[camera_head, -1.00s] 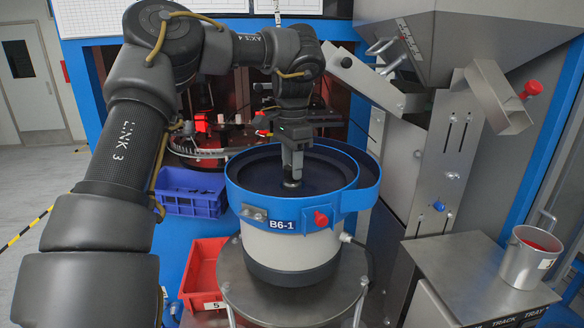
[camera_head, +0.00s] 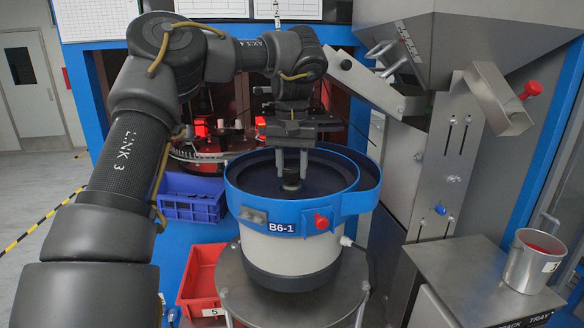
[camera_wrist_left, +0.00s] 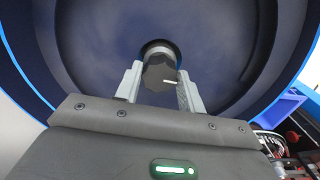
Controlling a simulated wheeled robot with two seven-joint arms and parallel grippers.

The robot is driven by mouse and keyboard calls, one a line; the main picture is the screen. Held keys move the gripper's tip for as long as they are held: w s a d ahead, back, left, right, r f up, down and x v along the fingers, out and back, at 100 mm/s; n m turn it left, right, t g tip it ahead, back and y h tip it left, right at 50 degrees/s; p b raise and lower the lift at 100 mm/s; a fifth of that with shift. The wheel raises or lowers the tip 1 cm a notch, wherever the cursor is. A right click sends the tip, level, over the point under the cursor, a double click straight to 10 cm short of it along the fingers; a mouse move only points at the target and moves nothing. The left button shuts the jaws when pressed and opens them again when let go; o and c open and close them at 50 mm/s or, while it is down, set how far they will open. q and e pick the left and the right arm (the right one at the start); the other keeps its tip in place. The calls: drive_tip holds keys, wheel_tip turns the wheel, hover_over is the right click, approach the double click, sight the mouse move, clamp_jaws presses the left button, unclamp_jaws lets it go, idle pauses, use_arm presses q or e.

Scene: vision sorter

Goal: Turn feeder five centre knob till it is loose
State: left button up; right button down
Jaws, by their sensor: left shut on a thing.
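The centre knob (camera_head: 291,184) is a dark, faceted knob in the middle of the blue-rimmed feeder bowl (camera_head: 300,224), which is labelled B6-1. In the left wrist view the knob (camera_wrist_left: 158,72) sits between the two pale fingers, with a white mark on its top. My left gripper (camera_head: 291,172) points straight down into the bowl and is shut on the knob. The fingers partly hide the knob in the head view. My right gripper is not in view.
A red tray (camera_head: 202,285) marked 5 and a blue bin (camera_head: 190,205) are left of the bowl. A steel hopper chute (camera_head: 360,85) stands close on the right. A metal cup (camera_head: 532,262) is on the track tray bench. A red knob (camera_head: 321,221) sticks out of the bowl's front.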

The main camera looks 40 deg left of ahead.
sight(291, 170)
use_arm(q)
drive_tip(key=shift+s+f+n, duration=0.1)
drive_tip(key=shift+f+n, duration=0.1)
drive_tip(key=shift+n, duration=0.6)
drive_tip(key=o, duration=1)
drive_tip(key=shift+r, duration=0.15)
wheel_tip(291, 170, up, 11)
drive_tip(key=p, duration=1)
drive_tip(key=shift+f+p, duration=0.2)
drive_tip(key=shift+p, duration=0.2)
drive_tip(key=shift+a, duration=0.1)
